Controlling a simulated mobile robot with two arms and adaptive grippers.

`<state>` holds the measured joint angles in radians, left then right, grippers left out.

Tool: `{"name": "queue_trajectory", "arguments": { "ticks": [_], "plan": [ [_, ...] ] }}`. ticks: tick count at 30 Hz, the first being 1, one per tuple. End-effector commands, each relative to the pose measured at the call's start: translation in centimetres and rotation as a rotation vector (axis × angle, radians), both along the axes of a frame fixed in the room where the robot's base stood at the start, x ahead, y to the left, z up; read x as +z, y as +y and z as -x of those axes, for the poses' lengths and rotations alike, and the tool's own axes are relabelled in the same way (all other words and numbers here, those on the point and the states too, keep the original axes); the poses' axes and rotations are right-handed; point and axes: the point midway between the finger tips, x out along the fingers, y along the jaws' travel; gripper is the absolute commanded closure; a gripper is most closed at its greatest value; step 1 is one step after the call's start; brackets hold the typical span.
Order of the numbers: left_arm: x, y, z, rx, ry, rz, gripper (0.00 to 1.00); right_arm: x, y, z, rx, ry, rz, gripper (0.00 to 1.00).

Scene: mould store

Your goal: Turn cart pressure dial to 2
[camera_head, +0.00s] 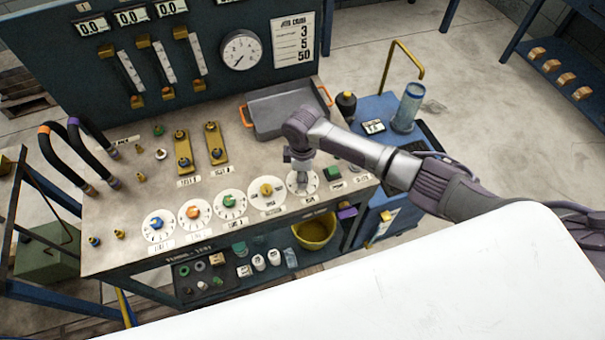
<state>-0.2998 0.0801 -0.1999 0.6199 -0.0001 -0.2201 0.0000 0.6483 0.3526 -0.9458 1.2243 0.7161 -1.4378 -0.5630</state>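My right arm comes in from the right, and my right gripper (302,180) points down over the rightmost white dial (315,186) in the front row on the test bench. The gripper covers the knob of that dial, so its setting is hidden. I cannot tell whether the fingers touch the knob or are shut on it. To its left are white dials with a yellow knob (266,190), a green knob (229,201), an orange knob (193,212) and a blue knob (157,223). The dial labels are too small to read. My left gripper is not in view.
A grey tray (262,122) with orange handles sits behind the dials. A green button (332,173) is just right of the gripper. A blue cart (372,108) with a bottle (408,107) stands at the right. A round gauge (241,50) is on the back panel.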

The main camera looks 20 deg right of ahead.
Motion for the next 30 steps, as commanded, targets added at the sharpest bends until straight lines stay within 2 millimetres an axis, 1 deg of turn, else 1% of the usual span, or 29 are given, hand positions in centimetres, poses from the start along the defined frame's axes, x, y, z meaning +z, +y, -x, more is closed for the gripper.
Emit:
{"name": "queue_trajectory", "arguments": {
  "ticks": [1,3,11,14,17,27,30],
  "plan": [
    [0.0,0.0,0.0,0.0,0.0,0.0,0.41,0.0,0.0,0.0,0.0,-0.001,-0.001,0.52],
    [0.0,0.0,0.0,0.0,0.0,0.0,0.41,0.0,0.0,0.0,0.001,0.0,0.0,0.42],
    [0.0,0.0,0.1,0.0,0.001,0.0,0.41,0.0,0.0,0.0,0.001,0.0,0.0,0.42],
    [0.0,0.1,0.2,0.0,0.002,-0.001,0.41,0.5,0.0,0.0,0.001,0.0,0.0,0.42],
    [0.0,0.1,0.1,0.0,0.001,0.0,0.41,1.7,0.0,-0.1,0.002,-0.002,0.0,0.42],
    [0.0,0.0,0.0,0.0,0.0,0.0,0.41,8.8,0.0,-0.1,0.001,-0.004,-0.002,0.42],
    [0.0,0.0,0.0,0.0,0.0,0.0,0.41,10.3,0.0,-0.1,0.002,-0.002,0.0,0.42]
  ]
}}
